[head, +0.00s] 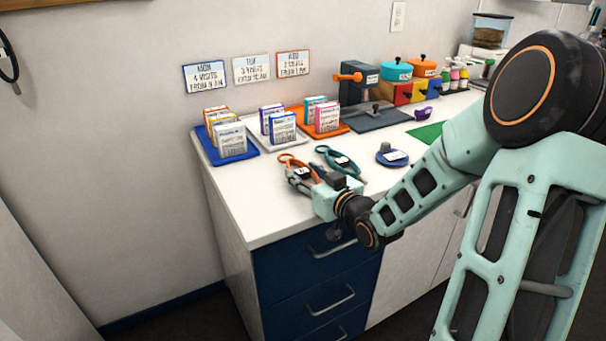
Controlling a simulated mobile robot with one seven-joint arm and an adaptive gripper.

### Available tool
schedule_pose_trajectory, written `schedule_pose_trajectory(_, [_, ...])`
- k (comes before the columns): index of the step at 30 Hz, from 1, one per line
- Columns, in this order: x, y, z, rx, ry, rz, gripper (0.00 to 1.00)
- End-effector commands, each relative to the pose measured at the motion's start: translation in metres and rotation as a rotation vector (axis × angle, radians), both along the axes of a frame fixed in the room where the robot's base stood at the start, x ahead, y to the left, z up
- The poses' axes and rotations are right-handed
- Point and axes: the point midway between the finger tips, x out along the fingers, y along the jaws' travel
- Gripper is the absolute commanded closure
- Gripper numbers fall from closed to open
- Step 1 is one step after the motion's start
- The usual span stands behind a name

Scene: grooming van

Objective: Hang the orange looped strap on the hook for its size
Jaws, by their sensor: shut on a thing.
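The orange looped strap (289,159) lies at the front left of the white counter, its small orange loop to the left and a white label on it. My gripper (314,181) is shut on the strap at its near end, low over the counter; the fingers and the gripped part are mostly hidden. No hook can be clearly made out in this view. A dark cord or loop (8,55) hangs on the wall at the far left edge, cut off by the frame.
A teal looped strap (341,162) lies just behind my gripper. A blue disc with a grey knob (391,157) is to its right. Card boxes stand on blue (248,155), white and orange trays behind. A dark stand with an orange arm (359,82) stands farther back.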

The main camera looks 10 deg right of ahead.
Motion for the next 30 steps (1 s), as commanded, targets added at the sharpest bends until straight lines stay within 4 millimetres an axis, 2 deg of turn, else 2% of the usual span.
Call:
schedule_pose_trajectory(5, [0.0, 0.0, -0.005, -0.001, -0.001, 0.0, 0.87])
schedule_pose_trajectory(6, [0.0, 0.0, -0.004, -0.001, 0.0, 0.0, 0.57])
schedule_pose_trajectory(10, [0.0, 0.0, -0.003, 0.0, 0.0, 0.0, 0.43])
schedule_pose_trajectory(22, [0.0, -0.001, -0.004, 0.001, 0.002, -0.001, 0.43])
schedule_pose_trajectory(26, [-0.021, -0.008, 0.001, -0.003, 0.002, -0.004, 0.43])
schedule_pose_trajectory(30, [-0.052, -0.019, 0.008, -0.003, 0.003, -0.005, 0.43])
